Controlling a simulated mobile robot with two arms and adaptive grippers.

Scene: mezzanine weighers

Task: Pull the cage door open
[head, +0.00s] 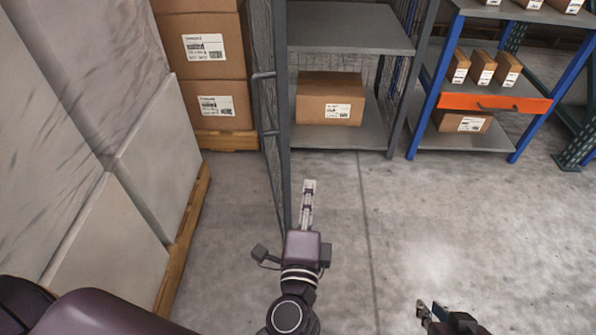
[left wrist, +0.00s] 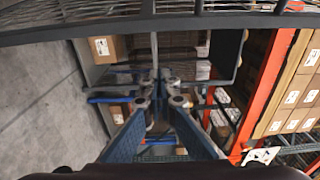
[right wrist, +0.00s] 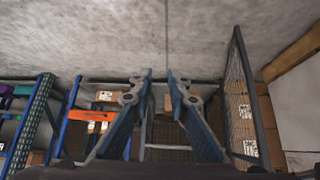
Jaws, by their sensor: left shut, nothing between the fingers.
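The cage door (head: 283,110) has a dark grey frame and mesh. It stands swung out from the cage front and shows nearly edge-on in the head view. Its bar handle (head: 256,105) is on the left face. In the left wrist view the door frame (left wrist: 100,30) crosses the top, with the handle (left wrist: 238,62) below it. The mesh door also shows in the right wrist view (right wrist: 240,100). My left gripper (head: 309,184) is shut and empty, just right of the door's near edge. My right gripper (head: 423,308) is open and empty at the lower right, away from the door.
Inside the cage, a grey shelf (head: 350,28) stands above a brown carton (head: 330,99). Wrapped pallet loads (head: 135,190) line the left side, with stacked cartons (head: 215,55) behind. A blue rack (head: 425,115) stands right. The floor (head: 440,210) in front is clear.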

